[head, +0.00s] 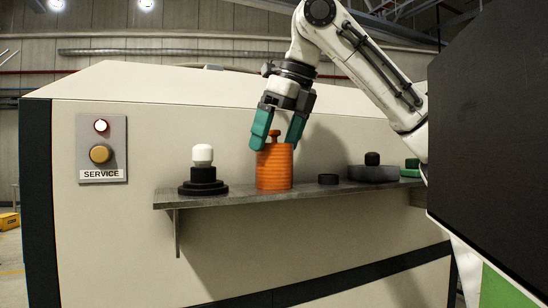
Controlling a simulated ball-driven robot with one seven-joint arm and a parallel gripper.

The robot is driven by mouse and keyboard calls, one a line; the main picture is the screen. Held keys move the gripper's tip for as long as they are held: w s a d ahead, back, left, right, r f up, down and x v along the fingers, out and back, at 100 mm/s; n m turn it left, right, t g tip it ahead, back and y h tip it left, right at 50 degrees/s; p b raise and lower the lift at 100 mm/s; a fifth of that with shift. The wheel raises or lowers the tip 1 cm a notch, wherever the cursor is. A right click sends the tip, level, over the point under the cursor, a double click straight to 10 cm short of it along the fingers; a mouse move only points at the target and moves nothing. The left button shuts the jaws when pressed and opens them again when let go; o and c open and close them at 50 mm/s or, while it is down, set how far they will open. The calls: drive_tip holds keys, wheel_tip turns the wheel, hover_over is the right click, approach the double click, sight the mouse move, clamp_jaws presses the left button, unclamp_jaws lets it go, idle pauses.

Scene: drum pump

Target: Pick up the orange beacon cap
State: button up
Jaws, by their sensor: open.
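The orange beacon cap (274,169) is a ribbed orange cylinder with a small knob on top. It stands upright on the grey shelf (320,191). My gripper (278,146) reaches down from above, with its two teal fingers apart on either side of the knob. The left finger overlaps the cap's top edge in the head view. I cannot tell whether either finger touches the cap.
Left of the cap stands a black stepped base with a white top (203,168). A service panel (102,147) is on the wall.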

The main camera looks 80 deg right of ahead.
sight(272, 153)
drive_tip(key=shift+x, duration=1.8)
drive_tip(key=shift+w, duration=0.1)
drive_tip(key=shift+c, duration=0.4)
drive_tip(key=c, duration=0.7)
